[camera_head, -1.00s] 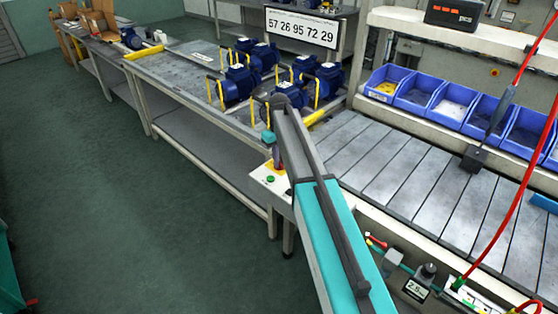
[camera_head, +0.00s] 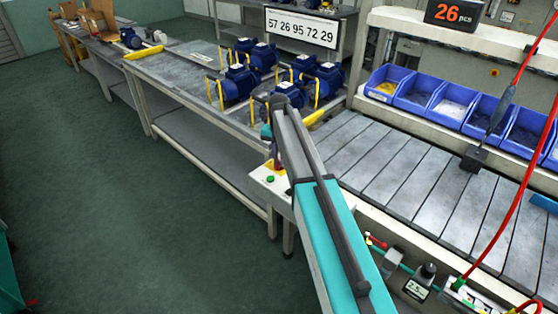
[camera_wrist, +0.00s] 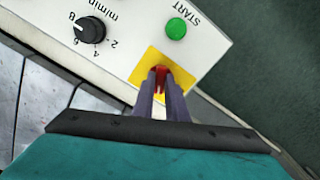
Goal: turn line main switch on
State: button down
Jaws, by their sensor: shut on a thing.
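The line main switch has a red handle (camera_wrist: 161,72) on a yellow plate (camera_wrist: 146,64) set in a white control panel (camera_wrist: 215,40). My gripper (camera_wrist: 161,84) is shut on the red handle in the wrist view, with one dark finger on each side of it. The fingers cover part of the handle, so its exact angle is hard to tell. In the head view my arm reaches to the panel (camera_head: 262,180) at the conveyor's end. My gripper (camera_head: 278,158) is there, partly hidden by my arm.
A green START button (camera_wrist: 176,28) and a black speed knob (camera_wrist: 90,30) sit beside the switch. The counter display (camera_head: 454,13) is lit and reads 26 pcs. Blue pumps (camera_head: 238,84) stand on the bench behind. The slatted conveyor (camera_head: 400,180) lies to the right.

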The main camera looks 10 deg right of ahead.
aim_at(279, 162)
jog(key=m, duration=0.5)
jog(key=shift+w+r, duration=0.1)
jog(key=shift+m, duration=0.3)
jog(key=c, duration=1.8)
grip_release()
jog(key=shift+o, duration=0.2)
notch_tip(279, 162, up, 14)
jog(key=b, duration=0.2)
jog(key=shift+b, duration=0.3)
